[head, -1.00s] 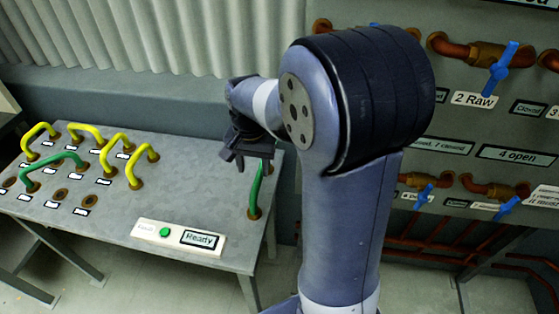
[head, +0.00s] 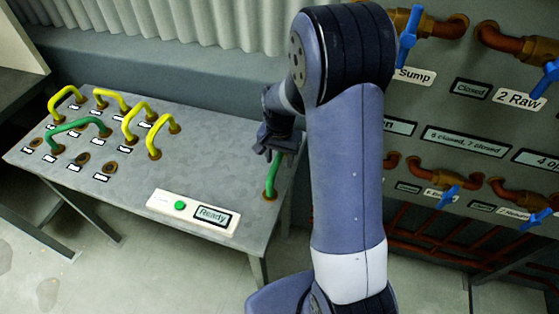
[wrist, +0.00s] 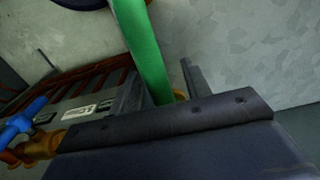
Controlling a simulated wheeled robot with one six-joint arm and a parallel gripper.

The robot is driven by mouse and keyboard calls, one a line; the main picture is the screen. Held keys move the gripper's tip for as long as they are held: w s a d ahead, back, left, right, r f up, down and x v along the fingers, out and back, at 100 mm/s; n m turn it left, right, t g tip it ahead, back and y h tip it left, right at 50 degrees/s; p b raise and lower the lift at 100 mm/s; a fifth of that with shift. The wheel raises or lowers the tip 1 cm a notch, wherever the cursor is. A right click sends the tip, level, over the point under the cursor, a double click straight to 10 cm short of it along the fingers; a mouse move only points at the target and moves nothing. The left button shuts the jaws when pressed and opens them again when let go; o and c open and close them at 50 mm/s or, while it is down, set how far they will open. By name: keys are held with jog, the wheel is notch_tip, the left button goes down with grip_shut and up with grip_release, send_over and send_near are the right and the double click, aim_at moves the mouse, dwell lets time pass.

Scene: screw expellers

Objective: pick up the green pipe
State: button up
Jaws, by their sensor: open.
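A green pipe (head: 272,176) stands upright at the right end of the grey table (head: 215,150), its upper part hidden by my gripper. My gripper (head: 270,153) is open at the top of this pipe, seen from the head. In the wrist view the green pipe (wrist: 142,48) runs down from the top edge and passes behind a dark finger of my gripper (wrist: 180,105). I cannot tell whether the fingers touch it. A second, arched green pipe (head: 78,125) sits at the table's left among yellow ones.
Several yellow pipes (head: 135,115) stand in sockets at the table's left. A panel with a green button and a "Ready" display (head: 213,216) lies at the front edge. A grey wall panel (head: 455,110) with pipes and blue valves stands at right.

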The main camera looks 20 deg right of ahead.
jog(key=shift+f, duration=0.75)
jog(key=shift+c, duration=0.4)
grip_shut()
